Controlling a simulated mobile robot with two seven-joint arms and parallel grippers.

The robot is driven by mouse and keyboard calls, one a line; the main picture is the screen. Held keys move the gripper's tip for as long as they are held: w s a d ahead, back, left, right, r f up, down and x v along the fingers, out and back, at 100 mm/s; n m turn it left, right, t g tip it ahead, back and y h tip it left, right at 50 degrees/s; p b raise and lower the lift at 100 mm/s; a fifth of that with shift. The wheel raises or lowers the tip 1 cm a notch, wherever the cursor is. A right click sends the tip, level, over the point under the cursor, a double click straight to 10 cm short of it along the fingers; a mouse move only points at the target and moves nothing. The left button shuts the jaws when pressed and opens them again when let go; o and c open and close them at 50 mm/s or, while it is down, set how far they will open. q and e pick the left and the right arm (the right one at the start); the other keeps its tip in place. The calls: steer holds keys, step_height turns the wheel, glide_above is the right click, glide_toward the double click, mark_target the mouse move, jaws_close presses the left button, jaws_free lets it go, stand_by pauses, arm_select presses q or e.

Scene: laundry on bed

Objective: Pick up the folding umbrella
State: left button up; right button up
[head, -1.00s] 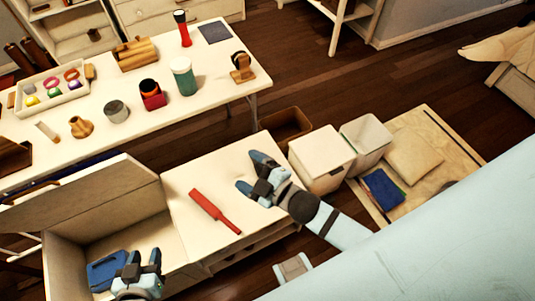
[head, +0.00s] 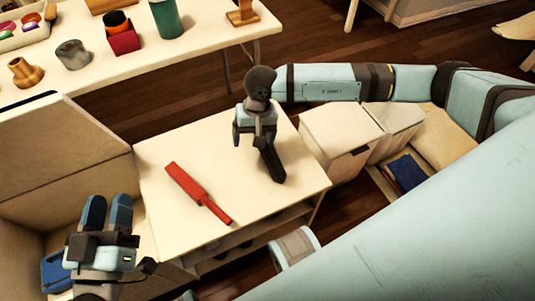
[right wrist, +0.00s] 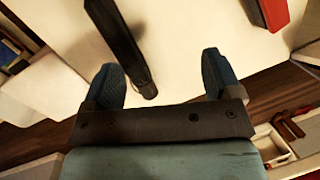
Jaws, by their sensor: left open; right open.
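A slim dark bar (head: 270,160), which looks like the folding umbrella, lies on the white top below my right gripper (head: 255,118). In the right wrist view the dark bar (right wrist: 120,45) runs from the top edge down to a rounded end between the spread blue fingers of the right gripper (right wrist: 162,72), nearer the left finger. The fingers do not grip it; the gap in height is hard to judge. My left gripper (head: 108,210) is open and empty, at the lower left over the open compartment.
A red paddle-shaped object (head: 197,191) lies left of the dark bar. A blue item (head: 55,271) is in the open compartment at left. White bins (head: 340,143) stand to the right. A long table (head: 200,46) with several items stands behind.

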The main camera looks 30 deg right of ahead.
mark_target(268, 150)
steer(key=w+d+f+b, duration=0.1)
steer(key=f, duration=0.2)
steer(key=d+f+n+h+b, duration=0.1)
steer(key=d+f, duration=0.1)
steer(key=f, duration=0.1)
steer(key=w+d+f+t+h+b, duration=0.1)
steer(key=d+f, duration=0.1)
steer(key=f, duration=0.1)
steer(key=shift+w, duration=0.35)
steer(key=shift+d+f+b, duration=0.1)
steer(key=shift+f+b, duration=0.25)
steer(key=shift+f, duration=0.15)
steer(key=f+b, duration=0.2)
steer(key=f, duration=0.1)
steer(key=shift+w+d+f, duration=0.15)
steer(key=shift+d+f, duration=0.15)
steer(key=shift+d, duration=0.05)
steer(key=shift+f, duration=0.6)
arm_select(q)
step_height(268, 150, down, 8)
steer(key=g, duration=0.2)
steer(key=shift+d+r+m+g, duration=0.25)
steer(key=shift+d+m+g, duration=0.05)
steer(key=shift+d+m, duration=0.15)
arm_select(e)
steer(key=shift+r, duration=0.1)
steer(key=c, duration=1.2)
